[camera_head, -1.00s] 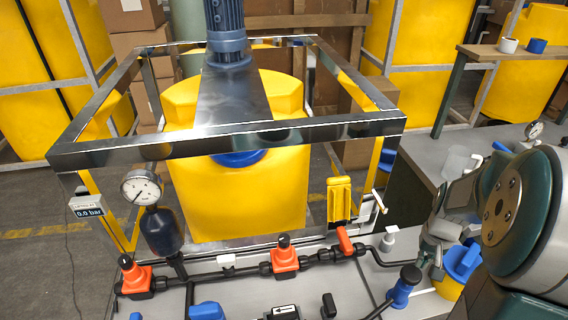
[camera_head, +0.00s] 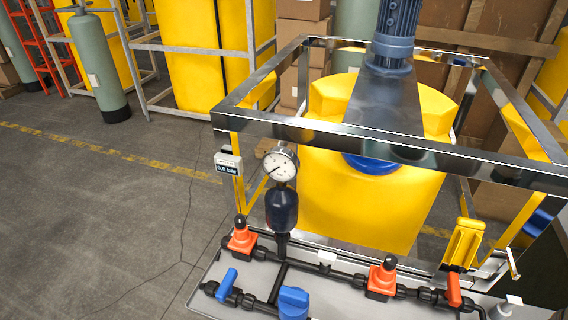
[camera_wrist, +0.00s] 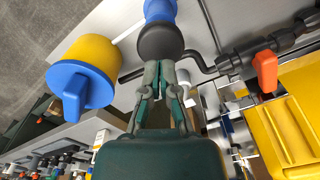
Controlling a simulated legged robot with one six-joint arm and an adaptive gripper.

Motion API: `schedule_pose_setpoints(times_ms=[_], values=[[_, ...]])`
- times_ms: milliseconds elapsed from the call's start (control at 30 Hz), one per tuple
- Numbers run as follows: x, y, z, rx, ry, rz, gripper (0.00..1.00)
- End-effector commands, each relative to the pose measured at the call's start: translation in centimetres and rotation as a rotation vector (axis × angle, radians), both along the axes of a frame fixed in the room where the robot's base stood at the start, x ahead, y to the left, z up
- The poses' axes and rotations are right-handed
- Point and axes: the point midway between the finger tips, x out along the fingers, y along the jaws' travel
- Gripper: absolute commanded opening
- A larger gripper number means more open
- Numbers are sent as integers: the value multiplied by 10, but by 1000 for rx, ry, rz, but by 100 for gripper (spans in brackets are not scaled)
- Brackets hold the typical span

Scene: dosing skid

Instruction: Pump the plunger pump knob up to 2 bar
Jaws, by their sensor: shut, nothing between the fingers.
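In the wrist view my gripper (camera_wrist: 159,70) is shut and empty, its fingertips close together. Just past the tips is a dark round knob (camera_wrist: 160,42) on a blue body (camera_wrist: 159,10), which looks like the plunger pump. I cannot tell whether the tips touch the knob. In the head view neither the gripper nor this knob shows. A small display (camera_head: 229,167) on the frame's left post reads 0.0 bar. A round dial gauge (camera_head: 281,163) stands beside it above a dark vessel (camera_head: 281,208).
Wrist view: a yellow container with a blue cap (camera_wrist: 82,88) is left of the knob; black pipe and an orange handle (camera_wrist: 265,70) are right. Head view: a metal frame (camera_head: 380,140) surrounds a yellow tank (camera_head: 350,215). Floor at left (camera_head: 90,220) is clear.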

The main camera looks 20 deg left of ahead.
Motion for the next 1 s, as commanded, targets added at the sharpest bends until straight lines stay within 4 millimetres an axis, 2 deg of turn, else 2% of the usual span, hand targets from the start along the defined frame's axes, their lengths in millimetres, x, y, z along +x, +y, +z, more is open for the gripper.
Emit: schedule_pose_setpoints(times_ms=[500, 1000], values=[[0, -1, -1, 1, 0, 1, 0], [0, -1, -16, 3, 1, 1, 0]])
